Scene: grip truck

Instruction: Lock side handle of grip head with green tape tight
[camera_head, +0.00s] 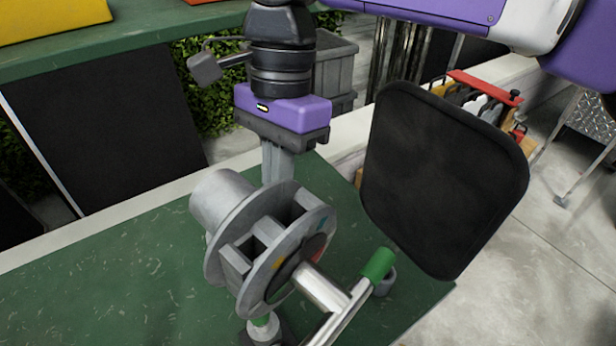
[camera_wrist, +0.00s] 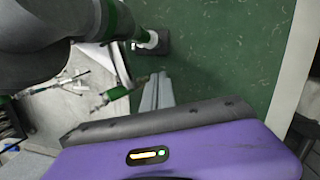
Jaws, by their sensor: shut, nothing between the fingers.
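The grip head (camera_head: 283,250) is a grey metal piece with round discs and a cylinder, over the green surface in the head view. In the wrist view it is a dark grey shape (camera_wrist: 60,25) at the upper left. A bar handle (camera_head: 340,318) projects from its front toward the lower right, with green tape (camera_head: 378,263) at its upper end. More green tape (camera_head: 262,321) shows on the stem below the head. My gripper (camera_head: 277,175) points down behind the head, shut and empty. Its fingers (camera_wrist: 155,93) show beside the head; their tips are partly hidden in the head view.
A black padded panel (camera_head: 440,180) stands right of the grip head. The green surface (camera_head: 120,290) is clear at left. A green shelf (camera_head: 120,40) with a yellow box (camera_head: 50,18) is at upper left. Clamps and tools (camera_head: 485,100) lie behind the panel.

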